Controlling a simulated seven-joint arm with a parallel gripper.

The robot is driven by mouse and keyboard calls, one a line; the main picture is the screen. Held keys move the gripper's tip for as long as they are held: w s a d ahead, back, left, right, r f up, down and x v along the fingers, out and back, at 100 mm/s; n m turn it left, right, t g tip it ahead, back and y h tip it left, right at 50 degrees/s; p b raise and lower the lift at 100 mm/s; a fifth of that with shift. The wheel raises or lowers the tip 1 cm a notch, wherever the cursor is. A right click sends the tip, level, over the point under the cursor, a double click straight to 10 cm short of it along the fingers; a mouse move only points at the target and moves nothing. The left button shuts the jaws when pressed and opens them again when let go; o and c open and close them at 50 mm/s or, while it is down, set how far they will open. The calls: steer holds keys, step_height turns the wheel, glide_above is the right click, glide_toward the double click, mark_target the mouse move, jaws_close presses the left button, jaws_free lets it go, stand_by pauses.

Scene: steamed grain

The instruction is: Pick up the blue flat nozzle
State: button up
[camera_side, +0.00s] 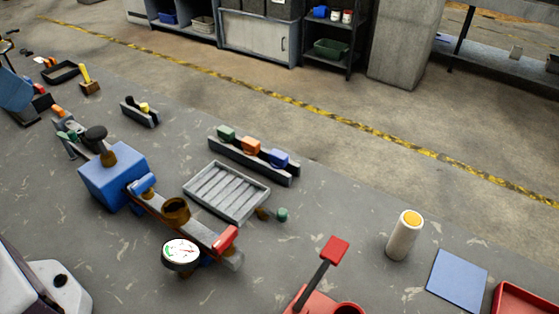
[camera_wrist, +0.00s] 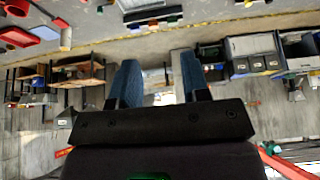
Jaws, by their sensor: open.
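The blue nozzle (camera_side: 279,158) sits at the right end of a dark narrow rack (camera_side: 222,150) in the side view. An orange piece (camera_side: 250,145) and a green piece (camera_side: 226,132) stand beside it in the same rack. My gripper (camera_wrist: 159,78) shows in the wrist view with its two blue fingers wide apart and nothing between them. The wrist view looks upside down across the room, with the rack (camera_wrist: 154,23) small near the top edge, beyond the fingertips. The nozzle is too small to make out there. My gripper is not visible in the side view.
A slatted grey tray (camera_side: 187,190) lies just in front of the rack. A blue block assembly (camera_side: 112,178) with a gauge (camera_side: 181,252) stands left and front. A white cylinder (camera_side: 404,236) and blue mat (camera_side: 457,279) are at right. Bare surface lies right of the rack.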

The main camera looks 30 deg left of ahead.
mark_target(279, 153)
steer(key=o, duration=0.6)
steer(key=shift+o, duration=0.2)
steer(key=w+d+f+n+t+h, duration=0.1)
steer(key=w+d+f+n, duration=0.25)
steer(key=w, duration=0.35)
steer(key=w+d+f+n+t+h, duration=0.1)
steer(key=w+d+f+n, duration=0.3)
steer(key=w, duration=0.3)
steer(key=w+d+f+n+t+h, duration=0.1)
steer(key=w+d+f+n, duration=0.1)
steer(key=w+f+n, duration=0.4)
steer(key=w+d+f+n+t+y, duration=0.25)
steer(key=f+n, duration=0.45)
steer(key=n, duration=0.4)
steer(key=w+d+f+n+t+y, duration=0.1)
steer(key=w+d+f+n+t, duration=0.15)
steer(key=f+n, duration=0.65)
steer(key=w, duration=0.4)
steer(key=w+f+n, duration=0.1)
steer(key=w, duration=0.3)
steer(key=w+n, duration=0.1)
steer(key=w, duration=0.3)
steer(key=shift+w+a+f+n+h, duration=0.2)
steer(key=shift+a+f+n+h, duration=0.05)
steer(key=shift+f, duration=0.15)
